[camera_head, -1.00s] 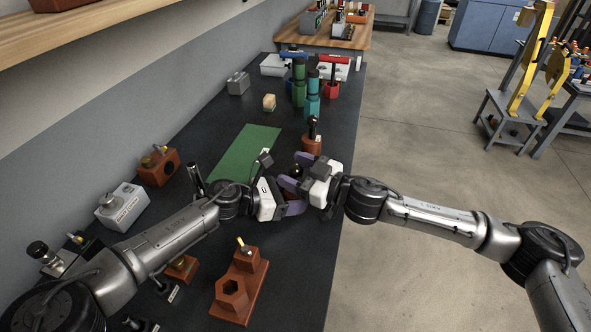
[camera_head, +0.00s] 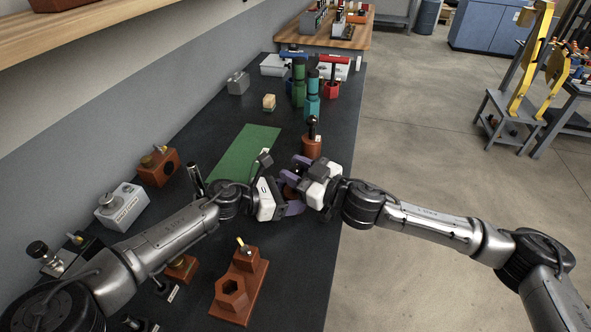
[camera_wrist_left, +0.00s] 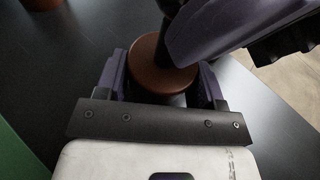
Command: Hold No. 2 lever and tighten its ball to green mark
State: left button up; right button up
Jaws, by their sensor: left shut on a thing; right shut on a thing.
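My left gripper (camera_head: 289,197) is shut in the middle of the dark bench. In the left wrist view its two purple fingers (camera_wrist_left: 163,88) sit either side of a lever with a round brown body (camera_wrist_left: 160,66). A dark rod (camera_wrist_left: 178,45) rises from that body. My right gripper (camera_head: 296,173) is shut at the top of the same lever, just beyond the left one. Its purple finger (camera_wrist_left: 235,28) crosses above the rod in the left wrist view. I cannot see the green mark or read the lever's number.
Another brown-based lever (camera_head: 311,146) with a black ball stands just beyond the grippers. A green mat (camera_head: 243,150) lies to their left. A brown block with a hexagonal hole (camera_head: 237,290) stands nearer. Teal and green cylinders (camera_head: 312,100) stand farther back.

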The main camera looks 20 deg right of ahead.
jog(key=m+t+h, duration=0.2)
jog(key=m+h, duration=0.1)
jog(key=h, duration=0.1)
jog(key=shift+a, duration=0.15)
jog(key=shift+m+t+h, duration=0.2)
jog(key=shift+m+h, duration=1)
jog(key=shift+h, duration=0.65)
jog(key=shift+m+t+h, duration=0.2)
jog(key=shift+m+h, duration=1)
jog(key=shift+h, duration=0.65)
jog(key=shift+d+h, duration=0.2)
jog(key=shift+h, duration=0.3)
jog(key=o, duration=0.9)
jog(key=shift+s, duration=0.1)
jog(key=s, duration=0.4)
jog(key=s+a, duration=0.1)
jog(key=s, duration=0.6)
jog(key=shift+s+a, duration=0.35)
jog(key=shift+a, duration=0.05)
